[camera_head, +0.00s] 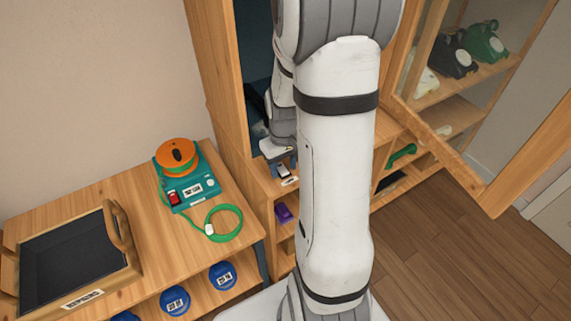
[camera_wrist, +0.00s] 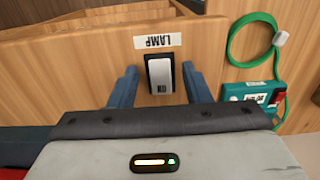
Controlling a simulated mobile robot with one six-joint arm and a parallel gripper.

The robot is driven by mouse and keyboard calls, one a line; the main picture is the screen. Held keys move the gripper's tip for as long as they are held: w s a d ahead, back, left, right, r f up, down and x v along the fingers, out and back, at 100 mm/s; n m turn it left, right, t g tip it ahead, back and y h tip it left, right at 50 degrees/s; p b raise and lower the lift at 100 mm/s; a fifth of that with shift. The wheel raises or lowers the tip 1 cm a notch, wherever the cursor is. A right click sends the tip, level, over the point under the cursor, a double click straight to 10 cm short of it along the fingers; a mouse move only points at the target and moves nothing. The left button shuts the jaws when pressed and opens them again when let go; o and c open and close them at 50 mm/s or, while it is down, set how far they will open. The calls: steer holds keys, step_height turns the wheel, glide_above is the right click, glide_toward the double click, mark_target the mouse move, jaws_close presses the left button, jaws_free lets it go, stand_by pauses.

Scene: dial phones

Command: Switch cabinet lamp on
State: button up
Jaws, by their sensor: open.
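The lamp switch (camera_wrist: 160,74) is a light rocker in a dark frame on a wooden panel. A white label reading LAMP (camera_wrist: 158,41), upside down in the wrist view, sits by it. My gripper (camera_wrist: 159,82) is open, with one blue-grey finger on each side of the switch; I cannot tell whether either touches it. In the head view the switch (camera_head: 284,172) shows just below my gripper (camera_head: 278,160), on the wooden cabinet. My arm hides part of the cabinet. No lit lamp can be made out, and the rocker's on or off position is unclear.
A teal box with an orange reel and green cable (camera_head: 180,178) stands on the left bench (camera_head: 125,180), beside a black-topped wooden tray (camera_head: 70,260). Blue round items (camera_head: 222,275) sit below. An open glazed door (camera_head: 455,150) is at right, before shelved phones (camera_head: 485,42).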

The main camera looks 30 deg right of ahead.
steer(key=shift+c, duration=0.5)
jaws_close()
steer(key=shift+w+r+g+p, duration=0.2)
steer(key=shift+g+p, duration=0.3)
steer(key=shift+p, duration=0.35)
steer(key=shift+w+g+p, duration=0.25)
steer(key=shift+g+p, duration=0.75)
steer(key=shift+g, duration=0.2)
steer(key=shift+f, duration=0.1)
steer(key=shift+o, duration=0.5)
jaws_free()
